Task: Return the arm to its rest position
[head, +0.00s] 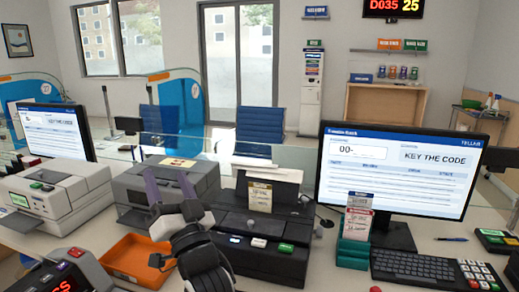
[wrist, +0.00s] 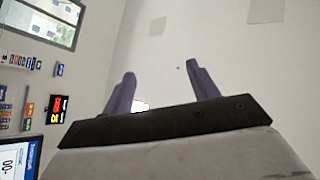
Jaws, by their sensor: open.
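My gripper (head: 171,186) is raised over the teller counter in the head view, with its two purple-grey fingers pointing up and apart. In the wrist view my gripper (wrist: 160,90) is open, with nothing between the fingers. Beyond them are the pale wall and ceiling. My dark arm links come up from the bottom of the head view, between the orange tray (head: 122,268) and the black printer (head: 265,235). They hide part of the grey machine (head: 130,190) behind.
A monitor (head: 395,170) reading "KEY THE CODE" stands at right, with a keyboard (head: 430,268) and a teal card holder (head: 353,253) before it. A white-grey machine (head: 50,200) is at left. A glass screen (head: 250,148) runs behind the machines.

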